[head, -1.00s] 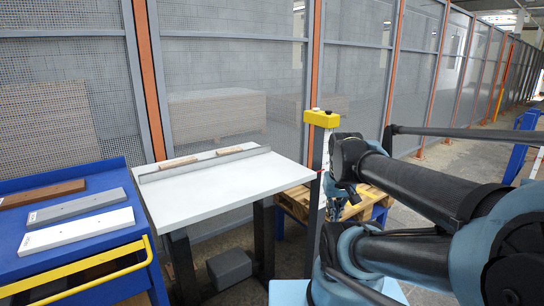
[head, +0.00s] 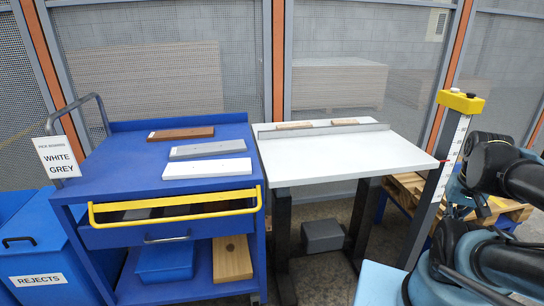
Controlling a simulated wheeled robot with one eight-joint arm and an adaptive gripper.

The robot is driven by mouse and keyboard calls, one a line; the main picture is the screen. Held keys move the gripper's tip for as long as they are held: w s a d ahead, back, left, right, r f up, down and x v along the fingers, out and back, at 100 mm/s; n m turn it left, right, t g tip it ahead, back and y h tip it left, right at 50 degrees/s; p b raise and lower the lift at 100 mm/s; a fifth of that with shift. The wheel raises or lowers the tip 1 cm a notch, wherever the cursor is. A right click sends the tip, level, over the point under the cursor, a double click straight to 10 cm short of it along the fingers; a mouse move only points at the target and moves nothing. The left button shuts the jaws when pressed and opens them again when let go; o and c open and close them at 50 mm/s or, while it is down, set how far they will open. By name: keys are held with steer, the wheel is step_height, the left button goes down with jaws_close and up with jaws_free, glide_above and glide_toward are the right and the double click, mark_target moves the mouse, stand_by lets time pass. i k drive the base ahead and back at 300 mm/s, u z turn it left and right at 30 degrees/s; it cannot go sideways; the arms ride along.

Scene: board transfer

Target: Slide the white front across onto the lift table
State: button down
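The white front (head: 207,169) lies flat on the top of the blue cart (head: 110,170), nearest the cart's front edge. A grey front (head: 207,149) and a brown front (head: 181,133) lie behind it. The lift table (head: 340,155) has a white top and stands just right of the cart, with only a narrow gap between them. A metal rail (head: 350,130) runs along its back, with two small wooden strips behind it. My arm shows at the right edge, beyond the lift table. My gripper cannot be made out clearly, and nothing held is visible.
A yellow handle (head: 170,204) sticks out at the cart's front. A yellow-topped post with a scale (head: 460,103) stands at the lift table's right corner. A sign (head: 57,157) reads "WHITE GREY". A blue rejects bin (head: 45,262) stands at left. The table top is clear before the rail.

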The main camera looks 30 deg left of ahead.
mark_target(235, 167)
steer(key=u, duration=2.15)
